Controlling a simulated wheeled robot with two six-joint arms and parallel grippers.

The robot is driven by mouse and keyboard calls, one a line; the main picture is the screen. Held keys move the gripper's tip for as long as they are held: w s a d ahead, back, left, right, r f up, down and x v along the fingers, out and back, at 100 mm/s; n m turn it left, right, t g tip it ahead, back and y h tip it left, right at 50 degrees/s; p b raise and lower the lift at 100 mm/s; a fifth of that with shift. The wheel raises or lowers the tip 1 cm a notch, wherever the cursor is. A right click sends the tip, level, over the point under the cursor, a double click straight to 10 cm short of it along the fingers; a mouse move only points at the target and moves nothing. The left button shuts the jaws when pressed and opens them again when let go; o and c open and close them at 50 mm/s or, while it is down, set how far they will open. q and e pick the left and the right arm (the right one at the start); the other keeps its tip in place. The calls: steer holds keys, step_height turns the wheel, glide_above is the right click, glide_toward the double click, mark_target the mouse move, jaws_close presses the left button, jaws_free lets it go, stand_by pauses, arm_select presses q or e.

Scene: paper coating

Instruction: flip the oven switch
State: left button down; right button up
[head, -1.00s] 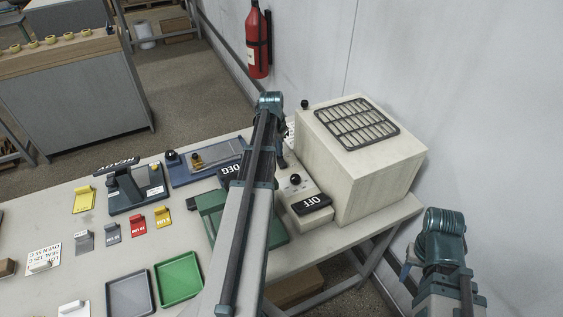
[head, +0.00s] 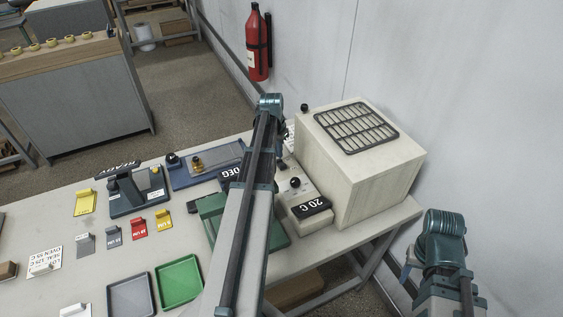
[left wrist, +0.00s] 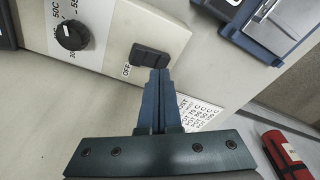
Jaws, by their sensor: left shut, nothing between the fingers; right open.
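The oven (head: 345,170) is a cream box with a dark grille on top at the table's right end. Its front panel has a black knob (head: 295,183) and a black display reading 20 C (head: 313,207). In the left wrist view the black rocker switch (left wrist: 150,55) sits beside an OFF label, with the knob (left wrist: 72,35) to its left. My left gripper (left wrist: 159,76) is shut and empty, its fingertips at the switch's lower edge; contact is hard to tell. In the head view my arm largely hides it. My right gripper (head: 406,271) is open, mostly hidden beside its arm.
A green device (head: 209,205) and a blue-framed device (head: 195,171) stand left of my left arm. Further left are coloured tags, a grey tray (head: 130,294) and a green tray (head: 180,280). A wall with a red fire extinguisher (head: 257,45) stands behind.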

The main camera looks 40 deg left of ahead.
mark_target(279, 161)
arm_select(q)
step_height(279, 161, up, 5)
steer(key=p, duration=0.4)
steer(key=shift+r+p, duration=0.15)
steer(key=shift+p, duration=0.2)
arm_select(e)
step_height(279, 161, up, 5)
steer(key=shift+r, duration=0.2)
